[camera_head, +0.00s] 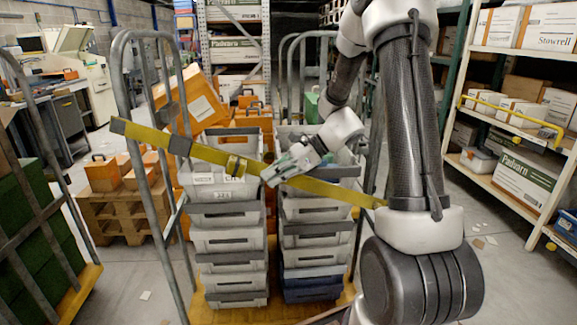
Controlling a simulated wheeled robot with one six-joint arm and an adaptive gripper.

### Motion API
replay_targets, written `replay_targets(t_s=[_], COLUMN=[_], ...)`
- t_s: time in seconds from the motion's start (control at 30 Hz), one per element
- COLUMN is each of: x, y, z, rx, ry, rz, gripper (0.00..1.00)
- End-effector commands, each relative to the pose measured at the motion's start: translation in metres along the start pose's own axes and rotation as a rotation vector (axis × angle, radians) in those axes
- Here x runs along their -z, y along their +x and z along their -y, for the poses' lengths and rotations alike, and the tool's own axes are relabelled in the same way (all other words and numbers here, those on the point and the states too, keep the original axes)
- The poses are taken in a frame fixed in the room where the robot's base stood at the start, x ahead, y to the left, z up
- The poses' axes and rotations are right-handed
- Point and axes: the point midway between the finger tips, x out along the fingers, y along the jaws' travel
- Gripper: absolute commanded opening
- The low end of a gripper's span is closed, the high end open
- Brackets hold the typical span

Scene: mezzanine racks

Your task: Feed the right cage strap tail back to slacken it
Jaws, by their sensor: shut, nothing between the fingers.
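A yellow strap (320,189) runs slantwise across the front of the middle roll cage (119,110), from upper left to lower right. It has a dark end piece (118,125) at the left and a dark fitting (180,146) further along. A buckle (236,166) sits on it, left of my gripper. My gripper (268,178) is at the strap, just right of the buckle, shut with nothing held. I cannot tell whether its fingertips touch the strap. My arm hides the strap's right end, and I cannot make out a separate loose tail.
Two stacks of grey totes (228,241) stand in the cage behind the strap. Another cage with green boxes (30,235) is at the left edge. Orange cases on a pallet (120,215) stand behind. A shelf rack (480,166) is at right. Paper scraps lie on the floor.

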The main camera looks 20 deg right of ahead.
Motion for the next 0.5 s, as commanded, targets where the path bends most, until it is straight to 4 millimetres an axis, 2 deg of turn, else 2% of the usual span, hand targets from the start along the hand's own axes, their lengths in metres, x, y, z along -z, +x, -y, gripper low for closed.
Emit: replay_targets(t_s=[0.2, 0.5], x=[-0.026, -0.034], y=[0.016, 0.021], z=[0.0, 0.0], rx=[0.0, 0.001], ry=[-0.004, -0.002], rz=[0.0, 0.0], gripper=[0.0, 0.0])
